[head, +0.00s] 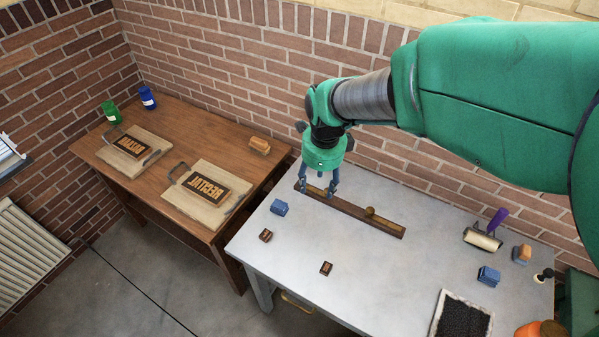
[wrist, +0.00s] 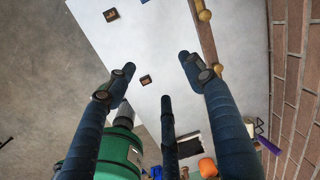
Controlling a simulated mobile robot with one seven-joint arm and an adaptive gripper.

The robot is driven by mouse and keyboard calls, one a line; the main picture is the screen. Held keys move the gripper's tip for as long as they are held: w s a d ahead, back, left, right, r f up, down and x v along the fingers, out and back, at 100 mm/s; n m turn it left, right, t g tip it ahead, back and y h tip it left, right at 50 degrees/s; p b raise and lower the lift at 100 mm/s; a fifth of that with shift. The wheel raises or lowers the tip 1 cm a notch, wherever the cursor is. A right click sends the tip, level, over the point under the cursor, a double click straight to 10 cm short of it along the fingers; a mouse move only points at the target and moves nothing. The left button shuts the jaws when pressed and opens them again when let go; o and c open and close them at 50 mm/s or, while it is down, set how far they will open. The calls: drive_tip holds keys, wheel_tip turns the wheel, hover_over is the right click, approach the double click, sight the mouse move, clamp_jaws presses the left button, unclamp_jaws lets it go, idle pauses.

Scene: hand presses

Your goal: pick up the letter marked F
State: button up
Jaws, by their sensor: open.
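Two small dark letter blocks lie on the grey table (head: 375,290). One letter block (head: 266,235) is near the left edge, and the other letter block (head: 326,268) is nearer the front middle. Both show in the wrist view, one at the top left (wrist: 111,15) and one between the fingers (wrist: 145,80). Their marks are too small to read, so I cannot tell which is F. My gripper (head: 320,188) is open and empty, pointing down above the left end of a dark wooden rail (head: 385,224), apart from both blocks.
A blue block (head: 279,207) is near the left edge. A roller with a purple handle (head: 483,239), another blue block (head: 488,275) and a dark pad (head: 462,318) are at the right. A brick wall (head: 240,75) stands behind. The table's front middle is mostly clear.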

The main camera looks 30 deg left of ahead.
drive_tip(key=s+a+f+m, duration=0.2)
drive_tip(key=s+a+f, duration=0.2)
drive_tip(key=a+f, duration=0.2)
drive_tip(key=s+a+f+m+g+h, duration=0.1)
drive_tip(key=s+a+f+m, duration=0.1)
drive_tip(key=s+a+f, duration=0.2)
drive_tip(key=a+f, duration=0.3)
drive_tip(key=a, duration=0.2)
drive_tip(key=shift+s+f+p, duration=0.25)
drive_tip(key=shift+s+p, duration=0.1)
drive_tip(key=shift+p, duration=0.05)
drive_tip(key=shift+f, duration=0.1)
hover_over(265, 234)
drive_tip(key=shift+a+f+b, duration=0.15)
drive_tip(key=shift+f+b, duration=0.25)
drive_tip(key=shift+f, duration=3.8)
drive_tip(key=shift+f+b, duration=0.35)
drive_tip(key=shift+f, duration=2.25)
drive_tip(key=shift+c, duration=0.3)
drive_tip(key=c, duration=0.9)
